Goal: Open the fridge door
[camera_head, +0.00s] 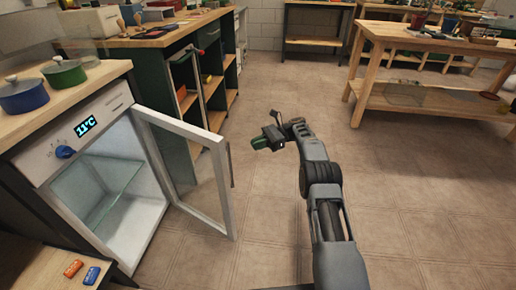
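The small white fridge (42,160) stands under the counter at the left, with a blue dial and an "11°C" display. Its glass door (222,185) with a white frame stands swung well open toward the room. The shelf space inside shows, with a glass shelf (98,190) and nothing visible on it. A thin dark handle (231,165) shows at the door's outer edge. My gripper (262,142) is in the air to the right of the door, apart from it. Something green shows at its tip; whether its fingers are open or shut is unclear.
A blue pot (24,97) and a green pot (65,77) stand on the counter above the fridge. Red and blue small blocks (92,275) lie on a low wooden surface at bottom left. A wooden table (430,40) stands at the back right. The tiled floor between is clear.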

